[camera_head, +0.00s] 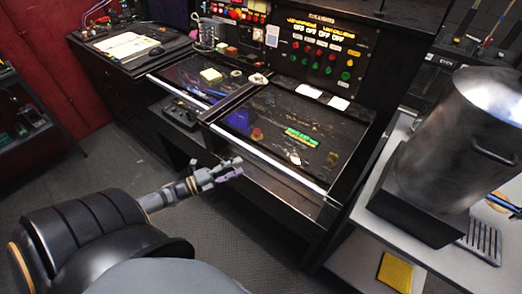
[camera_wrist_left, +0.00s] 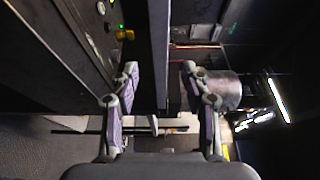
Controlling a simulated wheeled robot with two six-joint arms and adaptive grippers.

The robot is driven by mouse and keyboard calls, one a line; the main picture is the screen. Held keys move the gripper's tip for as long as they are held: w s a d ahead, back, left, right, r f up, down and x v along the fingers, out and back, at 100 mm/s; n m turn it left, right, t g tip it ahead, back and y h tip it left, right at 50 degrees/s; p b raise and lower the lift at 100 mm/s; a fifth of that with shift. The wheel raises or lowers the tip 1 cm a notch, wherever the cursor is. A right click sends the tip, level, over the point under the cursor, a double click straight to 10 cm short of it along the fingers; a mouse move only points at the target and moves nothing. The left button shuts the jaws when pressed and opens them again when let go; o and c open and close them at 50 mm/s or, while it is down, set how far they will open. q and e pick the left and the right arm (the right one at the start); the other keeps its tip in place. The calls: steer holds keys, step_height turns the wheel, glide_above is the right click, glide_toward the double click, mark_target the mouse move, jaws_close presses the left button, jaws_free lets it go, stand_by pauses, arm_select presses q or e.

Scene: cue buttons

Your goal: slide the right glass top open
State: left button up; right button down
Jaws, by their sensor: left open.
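The right glass top (camera_head: 270,118) is a dark, glossy panel in the console's desk, with a pale strip (camera_head: 268,158) along its front edge. Small lit green and yellow items show on or under it. My left gripper (camera_head: 236,168) is just in front of the console, near the left part of that front edge. In the left wrist view my left gripper (camera_wrist_left: 160,70) is open, with its two fingers apart and nothing clasped. A long grey edge (camera_wrist_left: 159,45) runs between the fingertips in that view; contact cannot be told. My right gripper is not in view.
The left glass top (camera_head: 195,75) lies beside the right one. An upright panel of coloured buttons (camera_head: 318,55) stands behind. A large metal pot (camera_head: 465,135) stands on a grey side table (camera_head: 350,245) at the right. Open floor (camera_head: 110,165) lies in front of the console.

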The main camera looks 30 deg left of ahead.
mark_target(258, 158)
arm_select(q)
steer(key=b+x, duration=0.1)
steer(key=x, duration=0.3)
steer(key=shift+w+d, duration=0.2)
steer(key=shift+d, duration=0.15)
steer(key=b+x, duration=0.1)
steer(key=x, duration=0.3)
steer(key=shift+w, duration=0.35)
steer(key=shift+w+d, duration=0.25)
steer(key=shift+w, duration=0.2)
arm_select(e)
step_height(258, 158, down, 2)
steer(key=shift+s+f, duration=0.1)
arm_select(q)
jaws_close()
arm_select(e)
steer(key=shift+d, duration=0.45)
